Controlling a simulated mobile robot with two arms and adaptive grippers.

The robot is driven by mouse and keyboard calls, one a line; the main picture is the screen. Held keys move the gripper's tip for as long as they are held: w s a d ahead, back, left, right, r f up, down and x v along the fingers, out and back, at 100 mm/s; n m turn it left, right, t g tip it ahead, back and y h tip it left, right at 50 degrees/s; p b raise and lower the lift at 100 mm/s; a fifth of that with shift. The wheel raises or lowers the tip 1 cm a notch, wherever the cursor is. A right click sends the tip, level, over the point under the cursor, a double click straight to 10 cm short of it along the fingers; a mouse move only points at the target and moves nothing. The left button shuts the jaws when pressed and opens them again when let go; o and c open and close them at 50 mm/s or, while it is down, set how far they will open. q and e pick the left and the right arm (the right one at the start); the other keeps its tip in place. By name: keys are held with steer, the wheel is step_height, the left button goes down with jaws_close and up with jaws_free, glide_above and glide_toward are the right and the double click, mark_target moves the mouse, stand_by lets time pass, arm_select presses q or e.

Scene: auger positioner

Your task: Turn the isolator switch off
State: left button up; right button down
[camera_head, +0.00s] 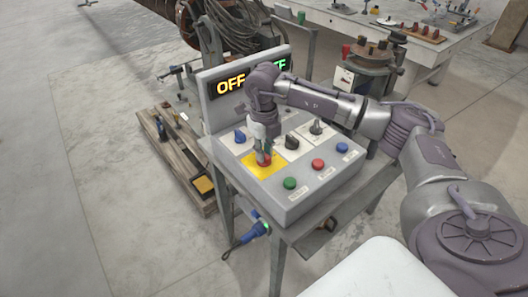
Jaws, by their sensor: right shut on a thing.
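The control box (290,197) stands on a grey metal stand, with a display panel at its back reading "OFF" (231,86) in orange. A second word in green beside it is partly hidden by my arm. The red isolator switch (264,160) sits on a yellow plate (266,169) at the left of the box face. My right gripper (264,152) points down from above and is shut on the red switch, hiding most of it. My left gripper is out of view.
Blue (240,136) and black knobs (292,142) sit close around the gripper. Green (290,183), red (318,164) and blue buttons (342,148) line the box's front. A wooden pallet (190,160) lies left of the stand. Open floor (110,200) extends further left.

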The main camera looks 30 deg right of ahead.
steer(key=shift+r, duration=0.1)
steer(key=c, duration=1.1)
jaws_free()
step_height(320, 180, up, 12)
steer(key=shift+f, duration=0.1)
